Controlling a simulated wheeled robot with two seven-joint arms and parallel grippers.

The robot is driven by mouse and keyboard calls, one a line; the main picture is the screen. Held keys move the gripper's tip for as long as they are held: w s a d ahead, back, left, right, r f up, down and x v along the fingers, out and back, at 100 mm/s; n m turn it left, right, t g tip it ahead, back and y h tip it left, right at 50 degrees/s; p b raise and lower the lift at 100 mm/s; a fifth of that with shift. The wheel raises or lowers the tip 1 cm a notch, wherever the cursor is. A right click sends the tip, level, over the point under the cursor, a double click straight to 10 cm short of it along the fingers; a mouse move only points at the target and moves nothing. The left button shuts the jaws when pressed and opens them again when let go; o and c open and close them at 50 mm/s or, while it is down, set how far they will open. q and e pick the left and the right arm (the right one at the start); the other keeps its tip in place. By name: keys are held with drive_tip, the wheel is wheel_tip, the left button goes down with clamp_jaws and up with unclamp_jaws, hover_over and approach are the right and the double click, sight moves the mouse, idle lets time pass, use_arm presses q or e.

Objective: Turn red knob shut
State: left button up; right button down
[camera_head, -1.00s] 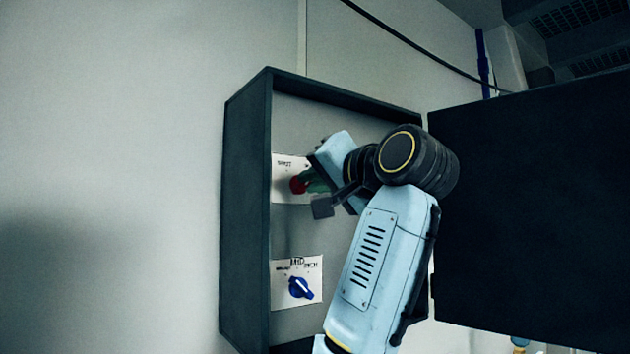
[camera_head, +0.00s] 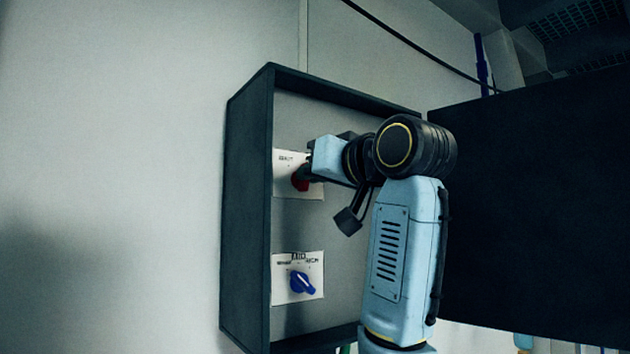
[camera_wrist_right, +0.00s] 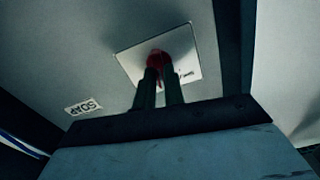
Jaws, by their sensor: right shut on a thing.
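The red knob (camera_head: 300,182) sits on a white label plate (camera_head: 290,160) inside the dark open box on the wall. My right gripper (camera_head: 308,173) reaches it from the right, and its wrist covers part of the plate. In the right wrist view the two fingers of my right gripper (camera_wrist_right: 158,72) are closed around the red knob (camera_wrist_right: 156,57), one on each side. The plate's lettering is too small to read surely. My left gripper is not in view.
A blue knob (camera_head: 301,283) on a second white plate (camera_head: 312,266) sits lower in the box. The box's dark frame (camera_head: 248,210) surrounds both knobs. The open dark door (camera_head: 530,220) stands at the right. A "SOAP" label (camera_wrist_right: 84,107) shows in the right wrist view.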

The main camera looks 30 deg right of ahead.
drive_tip(key=n, duration=1)
drive_tip(key=shift+a+n, duration=0.2)
drive_tip(key=shift+n, duration=0.1)
idle(0.4)
drive_tip(key=c, duration=1.5)
unclamp_jaws()
drive_tip(key=shift+s, duration=0.1)
drive_tip(key=s+b, duration=0.1)
drive_tip(key=s, duration=0.3)
drive_tip(key=s+d+b, duration=0.1)
drive_tip(key=s, duration=0.3)
drive_tip(key=s+d+b, duration=0.1)
drive_tip(key=s+b, duration=0.1)
drive_tip(key=s, duration=0.3)
drive_tip(key=shift+s, duration=0.1)
drive_tip(key=shift+f, duration=0.1)
